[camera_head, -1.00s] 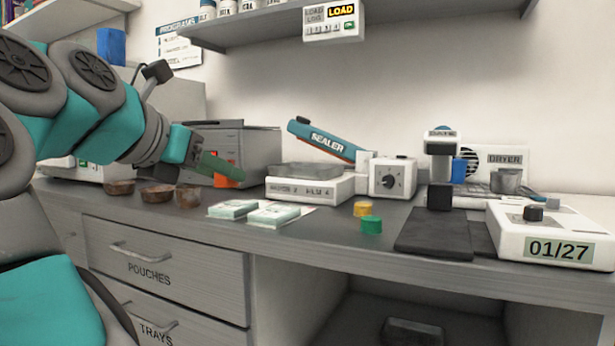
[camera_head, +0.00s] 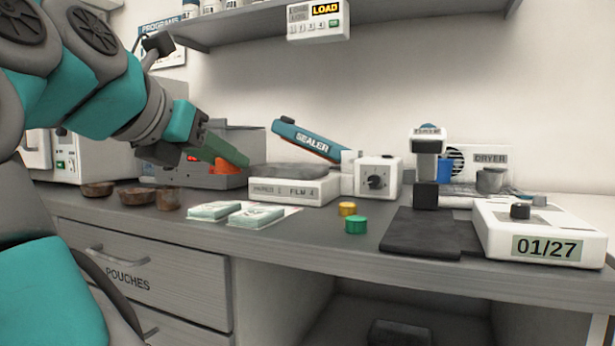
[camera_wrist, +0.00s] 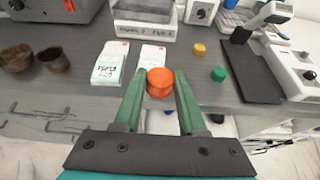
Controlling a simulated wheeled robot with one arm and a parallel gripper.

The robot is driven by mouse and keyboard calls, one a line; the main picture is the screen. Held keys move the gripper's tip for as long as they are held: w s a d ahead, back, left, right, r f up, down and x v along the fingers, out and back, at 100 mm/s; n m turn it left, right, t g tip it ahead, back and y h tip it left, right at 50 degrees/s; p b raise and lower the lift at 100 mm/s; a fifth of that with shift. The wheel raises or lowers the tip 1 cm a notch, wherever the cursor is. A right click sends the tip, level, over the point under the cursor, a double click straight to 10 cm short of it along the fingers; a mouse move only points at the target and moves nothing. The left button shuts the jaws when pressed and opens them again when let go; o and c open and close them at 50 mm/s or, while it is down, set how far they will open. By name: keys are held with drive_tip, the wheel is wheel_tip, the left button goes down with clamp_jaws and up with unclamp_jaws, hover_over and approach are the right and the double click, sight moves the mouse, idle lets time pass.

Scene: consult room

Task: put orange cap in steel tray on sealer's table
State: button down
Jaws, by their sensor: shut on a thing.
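The orange cap (camera_head: 221,168) is held between the green fingers of my gripper (camera_head: 232,158). In the wrist view the cap (camera_wrist: 160,83) sits between the fingertips (camera_wrist: 160,84), with a dark seam across it. The gripper is above the bench, left of the sealer in the head view. The sealer (camera_head: 308,138) has a raised blue arm. At its front is a white base marked FILM (camera_head: 290,190). A shallow grey tray (camera_head: 290,171) lies on that base, apart from the cap. The tray's inside cannot be seen clearly.
Yellow (camera_head: 347,209) and green (camera_head: 355,225) caps stand on the bench. White pouch packs (camera_head: 250,215) lie before the sealer; brown bowls (camera_head: 137,196) stand left. A dark press stand (camera_head: 425,235) and white device (camera_head: 540,232) are at right. A shelf (camera_head: 250,30) hangs above.

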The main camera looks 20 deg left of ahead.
drive_tip(key=shift+w+d+r, duration=0.1)
drive_tip(key=shift+d+r, duration=0.1)
drive_tip(key=shift+d, duration=0.15)
drive_tip(key=shift+w+d+r, duration=0.2)
drive_tip(key=shift+d+r, duration=0.05)
drive_tip(key=shift+d, duration=0.3)
